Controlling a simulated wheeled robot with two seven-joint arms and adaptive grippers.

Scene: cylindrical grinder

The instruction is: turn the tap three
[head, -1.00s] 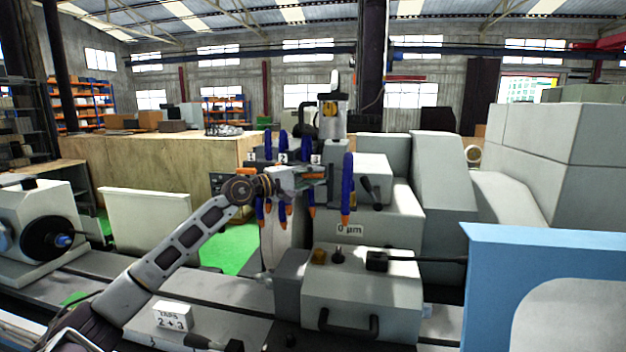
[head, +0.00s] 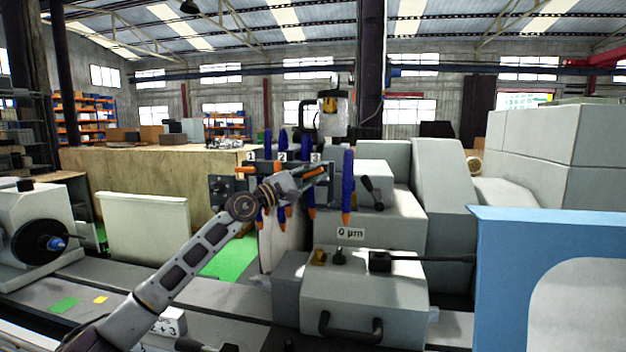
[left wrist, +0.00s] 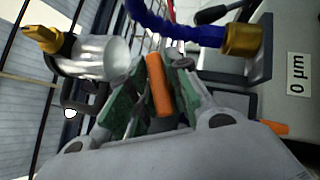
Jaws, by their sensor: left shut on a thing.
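Tap three is below the label 3 (head: 316,156) on the dark block of the coolant taps. Its orange handle (head: 315,173) slants up to the right in the head view. My left gripper (head: 304,182) reaches it from the left and is shut on this handle. In the left wrist view the orange handle (left wrist: 158,84) stands between the green finger pads (left wrist: 155,95). The fingers hide part of the tap. My right gripper is not in view.
The orange handle of tap one (head: 245,169) points left. Blue hoses with orange nozzles (head: 348,190) hang close around the gripper. The grey machine housing with the "0 µm" label (head: 351,233) is below right. A blue panel (head: 520,225) stands at the right.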

